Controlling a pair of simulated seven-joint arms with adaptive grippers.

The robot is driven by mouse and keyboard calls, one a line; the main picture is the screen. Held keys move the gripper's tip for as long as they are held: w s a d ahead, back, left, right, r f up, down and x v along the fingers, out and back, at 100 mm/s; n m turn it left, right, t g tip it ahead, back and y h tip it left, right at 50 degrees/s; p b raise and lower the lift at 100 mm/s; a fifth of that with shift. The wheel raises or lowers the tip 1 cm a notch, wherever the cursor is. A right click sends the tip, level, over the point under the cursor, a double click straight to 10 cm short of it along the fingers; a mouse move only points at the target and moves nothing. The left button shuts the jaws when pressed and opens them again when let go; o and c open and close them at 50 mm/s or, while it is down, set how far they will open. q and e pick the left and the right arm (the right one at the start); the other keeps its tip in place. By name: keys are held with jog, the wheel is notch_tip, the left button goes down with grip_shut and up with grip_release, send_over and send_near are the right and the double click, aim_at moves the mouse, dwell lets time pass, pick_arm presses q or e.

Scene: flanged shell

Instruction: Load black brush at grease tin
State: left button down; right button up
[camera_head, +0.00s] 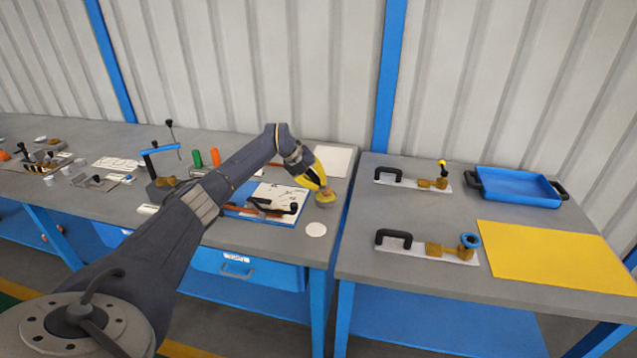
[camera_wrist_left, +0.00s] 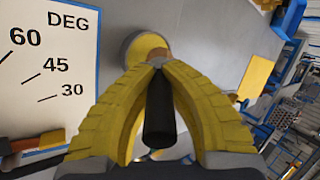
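My left gripper (camera_head: 319,180) reaches over the right part of the left table. In the left wrist view its two yellow fingers (camera_wrist_left: 158,68) close on the black brush (camera_wrist_left: 160,112), whose black handle points back between them. The brush's tan end lies beyond the fingertips, over the grease tin (camera_wrist_left: 133,46), a round tin with a yellow inside. In the head view the tin (camera_head: 326,203) stands directly below the fingertips. The fingers hide part of the brush, and I cannot tell whether its bristles touch the grease. My right gripper is not in view.
A white angle sheet (camera_head: 280,194) with a black-handled tool (camera_head: 272,207) lies left of the tin. A white disc (camera_head: 316,229) lies in front. The right table holds two handled plates, a blue tray (camera_head: 518,187) and a yellow sheet (camera_head: 555,256).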

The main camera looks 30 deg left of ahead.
pick_arm(q)
jog(key=shift+f, duration=0.3)
dwell(0.7)
jog(key=shift+r, duration=3.5)
